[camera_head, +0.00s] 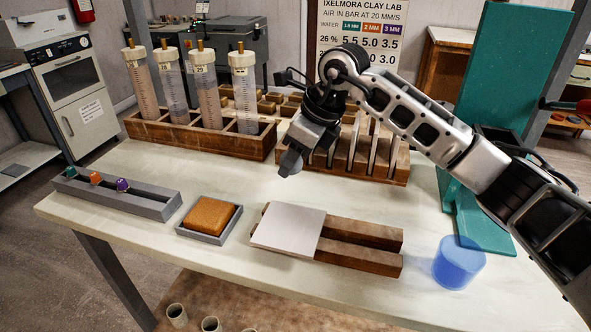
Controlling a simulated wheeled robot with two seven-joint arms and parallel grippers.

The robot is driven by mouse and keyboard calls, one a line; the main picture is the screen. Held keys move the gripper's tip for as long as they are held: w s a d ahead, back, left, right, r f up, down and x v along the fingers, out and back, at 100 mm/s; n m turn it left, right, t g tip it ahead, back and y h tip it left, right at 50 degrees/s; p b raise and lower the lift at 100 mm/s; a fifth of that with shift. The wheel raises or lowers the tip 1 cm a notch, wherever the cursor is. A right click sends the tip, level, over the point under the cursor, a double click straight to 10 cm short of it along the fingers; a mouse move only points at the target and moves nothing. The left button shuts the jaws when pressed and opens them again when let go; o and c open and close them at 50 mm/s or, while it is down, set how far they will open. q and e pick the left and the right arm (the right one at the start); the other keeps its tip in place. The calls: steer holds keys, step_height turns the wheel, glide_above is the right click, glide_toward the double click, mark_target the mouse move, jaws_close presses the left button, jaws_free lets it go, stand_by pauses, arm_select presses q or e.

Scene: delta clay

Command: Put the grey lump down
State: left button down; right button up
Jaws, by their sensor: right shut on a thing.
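My right gripper (296,150) hangs above the table, in front of the wooden slotted rack. It is shut on a small grey lump (289,164), which shows just below the fingers; the fingers hide part of it. The lump appears to be held clear of the pale tabletop (220,268). My left gripper is not in view.
A wooden rack (200,137) of clear tubes and the slotted rack (398,165) stand behind. In front are a grey tray (140,199) with coloured pieces, an orange sponge (209,215), a white plate (288,229) on wooden bars (362,258) and a translucent blue cylinder (458,262). A teal stand (480,225) is right.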

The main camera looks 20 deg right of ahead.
mark_target(289, 186)
steer(key=w+f, duration=0.2)
steer(key=shift+d+f, duration=0.3)
steer(key=shift+d, duration=0.1)
steer(key=shift+f+p, duration=0.5)
steer(key=shift+f, duration=0.95)
steer(key=shift+f, duration=0.1)
steer(key=shift+f, duration=0.15)
steer(key=o, duration=1)
